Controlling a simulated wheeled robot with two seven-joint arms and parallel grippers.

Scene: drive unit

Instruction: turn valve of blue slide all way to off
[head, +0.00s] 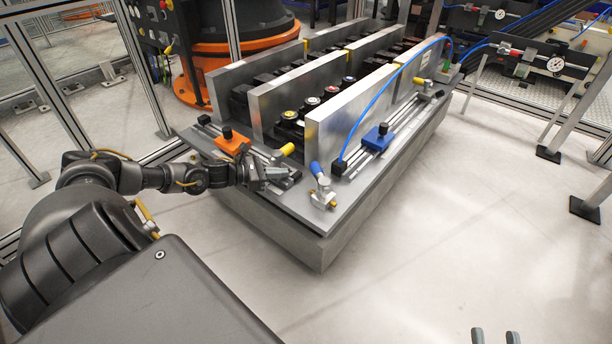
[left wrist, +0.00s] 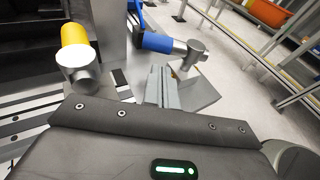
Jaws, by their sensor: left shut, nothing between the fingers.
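The blue slide (head: 378,138) sits on a rail on the grey platform, with a blue hose rising from its black end block. The valve with the blue handle (head: 318,169) stands near the platform's front corner. In the left wrist view its handle (left wrist: 157,42) extends left from the metal valve body (left wrist: 189,56). My left gripper (head: 284,176) is shut and empty, just left of this valve; its fingers also show in the left wrist view (left wrist: 162,90), below the blue handle and apart from it. Two fingertips of my right gripper (head: 495,337) show at the bottom edge, spread apart.
An orange slide (head: 231,142) and a valve with a yellow handle (head: 288,149) lie behind and left of my left gripper. Tall metal plates (head: 350,108) stand behind the valves.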

